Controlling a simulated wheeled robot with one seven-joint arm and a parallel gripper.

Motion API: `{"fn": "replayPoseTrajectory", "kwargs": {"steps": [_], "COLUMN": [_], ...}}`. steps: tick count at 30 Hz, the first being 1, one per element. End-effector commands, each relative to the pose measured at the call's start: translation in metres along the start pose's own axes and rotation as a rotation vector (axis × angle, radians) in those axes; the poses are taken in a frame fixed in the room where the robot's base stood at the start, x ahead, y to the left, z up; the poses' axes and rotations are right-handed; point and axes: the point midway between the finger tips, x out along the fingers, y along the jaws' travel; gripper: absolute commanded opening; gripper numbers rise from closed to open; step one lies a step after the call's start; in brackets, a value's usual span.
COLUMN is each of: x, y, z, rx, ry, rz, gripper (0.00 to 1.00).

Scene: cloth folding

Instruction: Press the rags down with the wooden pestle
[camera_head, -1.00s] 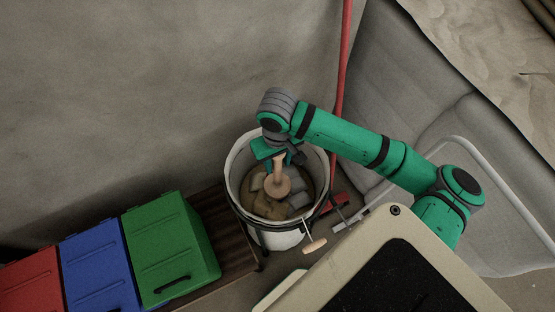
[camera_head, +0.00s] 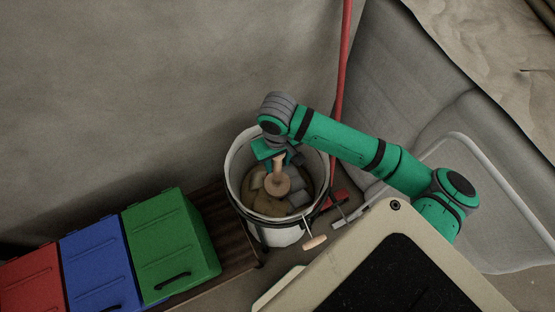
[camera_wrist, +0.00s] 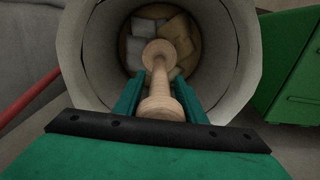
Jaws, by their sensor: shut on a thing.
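My gripper (camera_wrist: 159,95) is shut on the wooden pestle (camera_wrist: 161,52), a pale double-ended piece with a narrow middle. The pestle also shows in the head view (camera_head: 277,184), tilted, with its wide end down inside the white bucket (camera_head: 233,165). Several tan and grey rags (camera_head: 299,189) lie in the bottom of the bucket; they also show in the wrist view (camera_wrist: 141,28). The pestle's lower end is over the rags; I cannot tell whether it touches them. My gripper is at the bucket's far side, just inside the rim.
Green (camera_head: 170,245), blue (camera_head: 97,268) and red (camera_head: 30,284) boxes stand on a dark wooden bench (camera_head: 222,230) left of the bucket. A red pole (camera_head: 341,75) stands behind it to the right. The bucket's handle with a wooden grip (camera_head: 314,242) hangs at the front.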

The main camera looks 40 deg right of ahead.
Motion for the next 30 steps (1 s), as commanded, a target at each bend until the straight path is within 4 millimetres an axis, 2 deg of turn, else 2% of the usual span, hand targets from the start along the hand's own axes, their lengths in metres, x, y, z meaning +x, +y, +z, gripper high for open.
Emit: {"fn": "replayPoseTrajectory", "kwargs": {"steps": [23,30], "x": [0.018,0.018], "y": [0.000,0.000], "z": [0.000,0.000], "rx": [0.000,0.000], "ry": [-0.002,-0.001], "rz": [0.000,0.000], "gripper": [0.15,0.15]}}
